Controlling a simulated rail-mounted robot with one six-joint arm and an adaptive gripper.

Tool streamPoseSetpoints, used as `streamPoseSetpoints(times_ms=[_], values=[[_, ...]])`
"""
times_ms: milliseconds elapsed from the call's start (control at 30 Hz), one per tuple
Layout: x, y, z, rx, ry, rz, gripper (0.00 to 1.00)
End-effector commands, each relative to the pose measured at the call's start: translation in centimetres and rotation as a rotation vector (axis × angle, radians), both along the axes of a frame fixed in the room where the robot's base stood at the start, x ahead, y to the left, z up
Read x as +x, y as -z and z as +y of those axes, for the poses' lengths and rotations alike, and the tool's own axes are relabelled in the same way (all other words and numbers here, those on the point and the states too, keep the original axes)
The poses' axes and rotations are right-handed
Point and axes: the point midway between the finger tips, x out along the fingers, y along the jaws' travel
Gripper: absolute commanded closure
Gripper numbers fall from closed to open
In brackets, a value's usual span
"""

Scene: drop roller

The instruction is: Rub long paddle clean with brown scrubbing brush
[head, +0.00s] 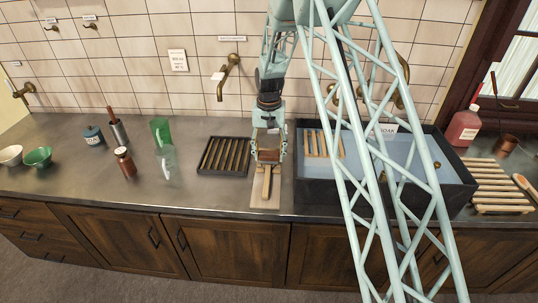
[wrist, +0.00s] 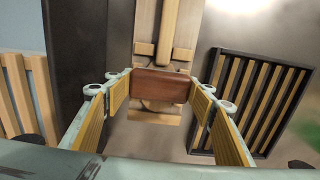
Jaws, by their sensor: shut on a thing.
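My gripper (head: 268,153) is above the counter, just left of the dark tub. It is shut on a brown block-shaped brush (wrist: 160,86), held crosswise between the yellow finger pads. The brush also shows in the head view (head: 268,156). The long wooden paddle (head: 267,184) lies on a pale board (head: 256,203) below the gripper, its narrow end toward the counter's front edge. In the wrist view the paddle (wrist: 168,28) runs up from behind the brush. The brush hides part of the paddle, and I cannot tell whether they touch.
A dark slatted tray (head: 202,168) is close on the left. The dark-walled tub (head: 330,197) with bluish water is close on the right, with a wooden slatted piece (head: 318,144) in it. A wooden rack (head: 492,186) stands farther right. Glasses and bottles are left.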

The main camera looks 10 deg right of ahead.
Motion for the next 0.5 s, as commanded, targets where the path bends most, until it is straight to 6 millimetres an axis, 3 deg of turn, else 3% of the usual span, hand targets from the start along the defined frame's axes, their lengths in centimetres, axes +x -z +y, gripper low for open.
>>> streamPoseSetpoints(times_ms=[500], values=[[0.00, 0.50, 0.00, 0.000, 0.000, 0.000, 0.58]])
